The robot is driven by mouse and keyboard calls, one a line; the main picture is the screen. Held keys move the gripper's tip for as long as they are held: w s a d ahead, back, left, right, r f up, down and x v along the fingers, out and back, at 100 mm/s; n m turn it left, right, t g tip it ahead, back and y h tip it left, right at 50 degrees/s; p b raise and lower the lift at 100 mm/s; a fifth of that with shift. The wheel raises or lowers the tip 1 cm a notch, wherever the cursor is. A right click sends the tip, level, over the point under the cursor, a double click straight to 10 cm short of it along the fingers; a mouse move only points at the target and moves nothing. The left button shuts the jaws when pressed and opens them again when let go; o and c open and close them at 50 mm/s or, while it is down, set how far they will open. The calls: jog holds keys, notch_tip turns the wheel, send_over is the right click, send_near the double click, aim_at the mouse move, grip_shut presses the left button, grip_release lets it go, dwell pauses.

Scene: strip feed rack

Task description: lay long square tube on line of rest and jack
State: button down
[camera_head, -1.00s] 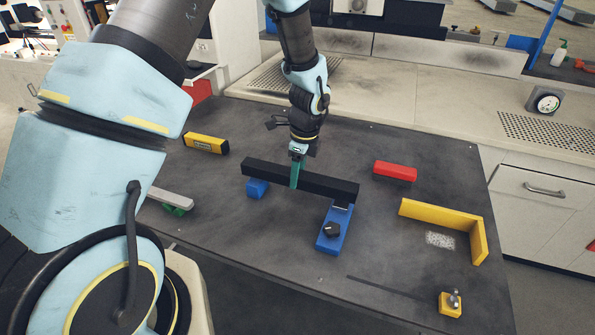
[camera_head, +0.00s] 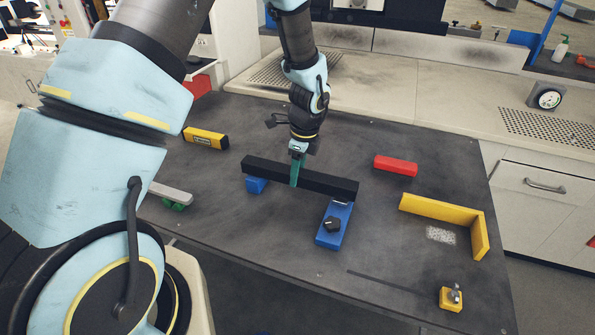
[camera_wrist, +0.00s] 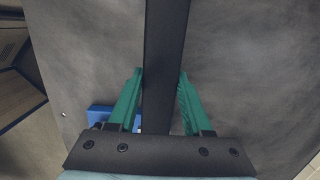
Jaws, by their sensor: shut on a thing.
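The long square tube (camera_head: 325,184) is a black bar lying across the blue rest (camera_head: 256,185) at its left end and the blue jack (camera_head: 330,229) at its right end. The jack has a black knob. My gripper (camera_head: 297,172) is shut on the tube between the two supports, nearer the left one. In the wrist view the green fingers (camera_wrist: 160,92) stand on both sides of the tube (camera_wrist: 165,45), and a blue block (camera_wrist: 103,112) shows beside the left finger. Whether the tube touches both supports is hard to tell.
A red block (camera_head: 396,166) lies to the right, with a yellow angle stop (camera_head: 440,212) and a small yellow clamp (camera_head: 451,298) beyond. A yellow-black level (camera_head: 206,138) and a grey bar (camera_head: 171,193) lie left. The dark table between is clear.

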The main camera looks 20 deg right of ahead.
jog(key=shift+c, duration=1.2)
grip_release()
jog(key=shift+f, duration=0.1)
notch_tip(320, 180, up, 11)
jog(key=d+b, duration=0.1)
jog(key=shift+s+b, duration=0.4)
jog(key=shift+s, duration=0.05)
jog(key=shift+f, duration=0.1)
